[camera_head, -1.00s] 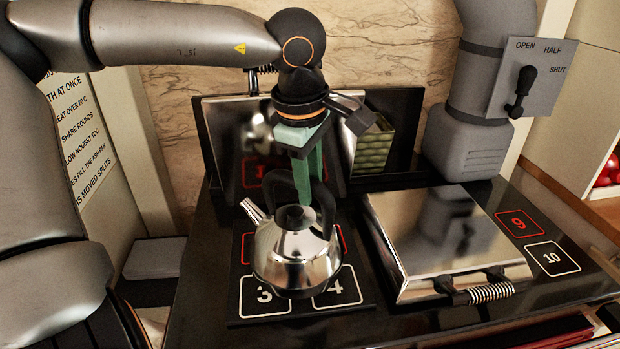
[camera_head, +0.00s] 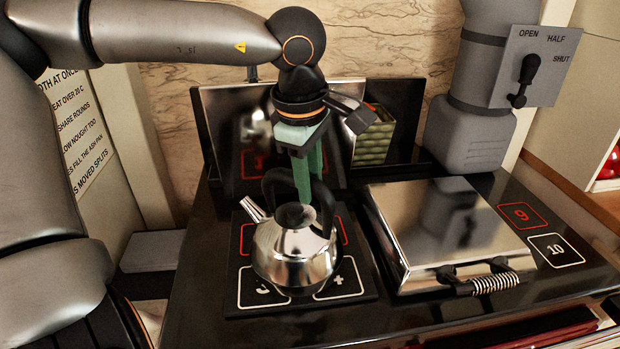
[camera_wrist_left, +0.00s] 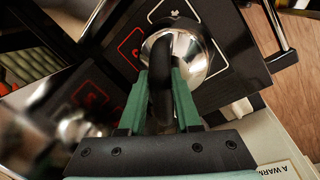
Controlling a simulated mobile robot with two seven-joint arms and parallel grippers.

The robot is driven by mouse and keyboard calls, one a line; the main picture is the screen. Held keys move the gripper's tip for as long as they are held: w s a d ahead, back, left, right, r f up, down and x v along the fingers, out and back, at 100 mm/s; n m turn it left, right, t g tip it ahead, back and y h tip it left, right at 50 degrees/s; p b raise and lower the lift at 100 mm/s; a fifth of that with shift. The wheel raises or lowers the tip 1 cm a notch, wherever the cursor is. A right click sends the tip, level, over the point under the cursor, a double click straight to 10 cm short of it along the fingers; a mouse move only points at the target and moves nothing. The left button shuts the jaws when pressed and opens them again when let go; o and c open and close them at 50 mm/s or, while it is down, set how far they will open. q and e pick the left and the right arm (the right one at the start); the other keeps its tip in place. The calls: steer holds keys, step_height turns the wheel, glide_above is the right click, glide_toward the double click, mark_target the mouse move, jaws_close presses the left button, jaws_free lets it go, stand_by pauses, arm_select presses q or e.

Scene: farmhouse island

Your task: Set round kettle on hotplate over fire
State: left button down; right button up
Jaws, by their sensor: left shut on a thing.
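The round kettle (camera_head: 290,258) is polished metal with a black lid knob, black loop handle and a spout pointing up-left. It is upright over the black hotplate (camera_head: 238,303) with numbered squares, hiding parts of the two white numerals at the front. I cannot tell whether its base touches the plate. My left gripper (camera_head: 308,188) comes down from above with green fingers, shut on the kettle's handle. The left wrist view shows the fingers (camera_wrist_left: 161,80) on either side of the handle, with the kettle body (camera_wrist_left: 190,55) beyond. My right gripper is not in view.
A raised shiny lid (camera_head: 230,125) stands behind the hotplate. A closed chrome lid (camera_head: 440,230) with a coil handle covers the right side. A green patterned container (camera_head: 372,150) stands at the back, and a grey flue with a lever panel (camera_head: 535,65) at right.

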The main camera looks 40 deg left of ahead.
arm_select(q)
steer(key=shift+f+b, duration=0.3)
steer(key=c, duration=0.8)
jaws_free()
steer(key=o, duration=0.4)
steer(key=shift+s+f, duration=0.1)
steer(key=shift+f, duration=0.05)
steer(key=o, duration=0.4)
